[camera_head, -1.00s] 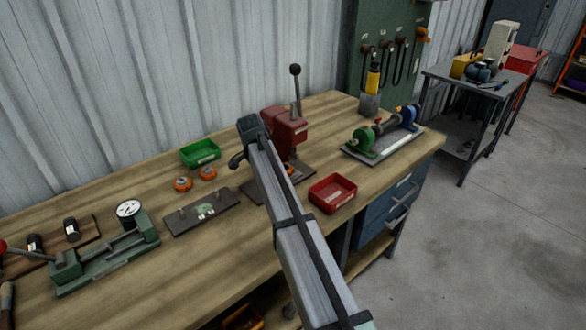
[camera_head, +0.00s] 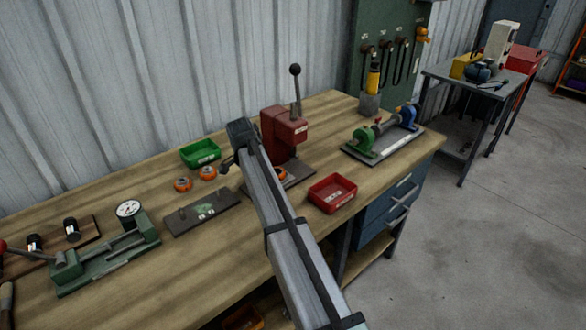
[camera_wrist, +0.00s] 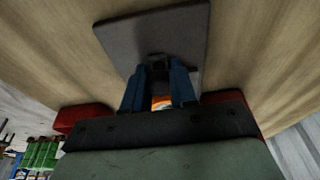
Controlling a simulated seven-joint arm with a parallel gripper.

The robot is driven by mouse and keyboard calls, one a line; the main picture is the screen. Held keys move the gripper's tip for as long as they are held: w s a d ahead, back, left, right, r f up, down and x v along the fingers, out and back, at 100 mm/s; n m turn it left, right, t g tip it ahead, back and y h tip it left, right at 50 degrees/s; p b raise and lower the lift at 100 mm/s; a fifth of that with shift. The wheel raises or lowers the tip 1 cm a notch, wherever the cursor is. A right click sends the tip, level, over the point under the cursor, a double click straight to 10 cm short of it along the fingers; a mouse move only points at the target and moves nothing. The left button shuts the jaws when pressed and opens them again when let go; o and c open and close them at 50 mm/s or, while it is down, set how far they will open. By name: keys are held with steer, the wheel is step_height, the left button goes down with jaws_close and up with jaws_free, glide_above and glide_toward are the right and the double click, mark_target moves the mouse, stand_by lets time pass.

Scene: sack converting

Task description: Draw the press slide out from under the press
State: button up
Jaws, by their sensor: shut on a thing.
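The red press (camera_head: 284,132) stands on the bench with its lever up, on a dark base plate (camera_head: 300,172). An orange ring (camera_head: 281,174) shows low in front of it, partly behind my arm. In the wrist view my gripper's blue fingers (camera_wrist: 159,70) are shut on a small dark knob (camera_wrist: 157,59), which seems to be the press slide's handle. An orange ring (camera_wrist: 161,103) shows between the fingers, and a flat grey plate (camera_wrist: 152,28) lies beyond them. In the head view my arm hides the fingertips and most of the slide.
A red tray (camera_head: 332,194) stands right of my arm. Left are a green tray (camera_head: 200,152), two loose orange rings (camera_head: 184,184), a dark fixture plate (camera_head: 203,213) and a green dial fixture (camera_head: 108,250). A green-and-blue fixture (camera_head: 383,138) stands at right.

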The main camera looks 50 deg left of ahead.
steer(key=shift+s+d+f, duration=0.2)
steer(key=shift+s+f, duration=0.05)
steer(key=shift+f, duration=0.1)
steer(key=shift+s, duration=1.65)
steer(key=o, duration=0.8)
steer(key=shift+o, duration=0.2)
steer(key=shift+s+a+r, duration=0.1)
steer(key=shift+a+r, duration=0.1)
steer(key=shift+r, duration=0.6)
steer(key=shift+v, duration=2.45)
